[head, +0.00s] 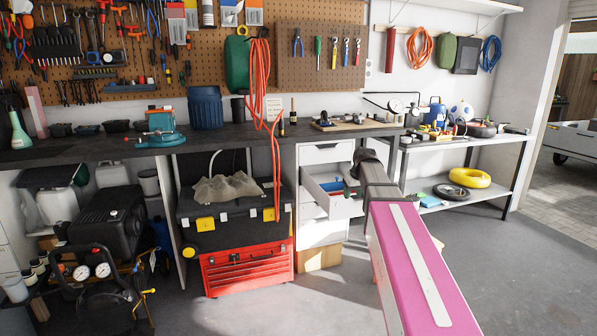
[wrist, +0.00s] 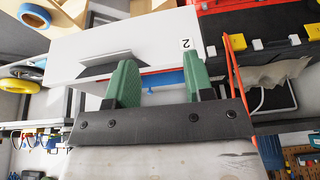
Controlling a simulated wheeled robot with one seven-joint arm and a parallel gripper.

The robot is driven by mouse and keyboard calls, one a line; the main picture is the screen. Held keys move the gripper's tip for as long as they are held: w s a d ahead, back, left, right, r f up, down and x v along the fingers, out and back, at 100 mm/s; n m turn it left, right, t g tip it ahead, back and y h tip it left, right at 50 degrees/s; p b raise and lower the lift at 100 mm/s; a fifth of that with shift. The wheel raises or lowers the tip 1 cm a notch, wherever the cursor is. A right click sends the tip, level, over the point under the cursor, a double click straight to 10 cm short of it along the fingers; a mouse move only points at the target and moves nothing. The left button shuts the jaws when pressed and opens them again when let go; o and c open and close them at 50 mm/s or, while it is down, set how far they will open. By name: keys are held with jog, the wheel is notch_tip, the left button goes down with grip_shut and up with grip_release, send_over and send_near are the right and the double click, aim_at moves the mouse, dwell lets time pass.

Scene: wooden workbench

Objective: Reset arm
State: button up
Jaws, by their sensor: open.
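My gripper shows in the wrist view (wrist: 160,82) with its two green fingertips apart and nothing visibly held between them. That view is upside down. The fingertips are at the edge of an open white drawer (wrist: 140,50) marked "2", which has a handle (wrist: 105,62) on its front. I cannot tell whether they touch it. In the head view my magenta arm reaches forward to the same open drawer (head: 326,206), and the fingers are mostly hidden by the arm. Blue and red items show inside the drawer.
A dark workbench (head: 80,149) runs along the wall above the drawer cabinet (head: 325,154). A red toolbox (head: 246,272) stands left of the cabinet. A metal shelf table (head: 470,143) with a yellow ring (head: 469,178) stands to the right. The floor at right is clear.

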jog(key=s+a+f+m+g, duration=0.1)
jog(key=s+f+g, duration=0.1)
jog(key=s+f, duration=1.1)
jog(key=s+a+f+m+g+h, duration=0.1)
jog(key=s+f+m+g, duration=0.1)
jog(key=s+f, duration=1.1)
jog(key=shift+a, duration=0.25)
